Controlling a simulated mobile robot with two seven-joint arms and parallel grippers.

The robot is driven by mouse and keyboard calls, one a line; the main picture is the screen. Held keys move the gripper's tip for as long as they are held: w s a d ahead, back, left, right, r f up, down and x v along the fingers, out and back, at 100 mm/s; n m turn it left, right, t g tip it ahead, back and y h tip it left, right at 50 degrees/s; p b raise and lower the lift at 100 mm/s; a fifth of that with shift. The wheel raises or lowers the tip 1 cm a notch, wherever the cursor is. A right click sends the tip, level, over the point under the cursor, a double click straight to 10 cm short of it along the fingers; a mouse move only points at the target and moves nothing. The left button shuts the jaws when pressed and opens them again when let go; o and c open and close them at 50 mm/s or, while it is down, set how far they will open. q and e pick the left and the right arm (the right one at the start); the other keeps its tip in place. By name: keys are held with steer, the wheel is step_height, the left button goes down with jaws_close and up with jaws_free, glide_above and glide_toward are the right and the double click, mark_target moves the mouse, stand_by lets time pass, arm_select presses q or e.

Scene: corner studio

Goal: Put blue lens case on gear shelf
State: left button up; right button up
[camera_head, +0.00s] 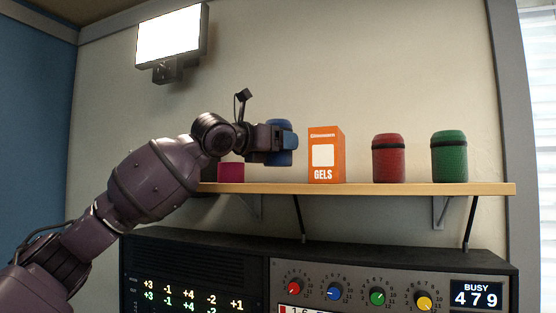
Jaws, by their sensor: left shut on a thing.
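The blue lens case (285,158) is a small blue cylinder, held upright above the left part of the gear shelf (400,188). My left gripper (277,140) is shut on it, and the gripper's fingers hide the middle of the case. The case's lower end looks a little above the board, left of the orange box. The gear shelf is a light wooden board on brackets on the wall. My right gripper is not in view.
On the shelf stand a magenta object (231,173) partly behind my wrist, an orange GELS box (326,155), a red case (388,158) and a green case (449,157). A black console (250,240) stands below. A lamp (172,35) hangs upper left.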

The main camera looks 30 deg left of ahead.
mark_target(278, 159)
arm_select(q)
steer(key=shift+f, duration=1.75)
steer(key=shift+f, duration=0.1)
steer(key=o, duration=1.1)
steer(key=b+v, duration=0.6)
steer(key=v, duration=0.6)
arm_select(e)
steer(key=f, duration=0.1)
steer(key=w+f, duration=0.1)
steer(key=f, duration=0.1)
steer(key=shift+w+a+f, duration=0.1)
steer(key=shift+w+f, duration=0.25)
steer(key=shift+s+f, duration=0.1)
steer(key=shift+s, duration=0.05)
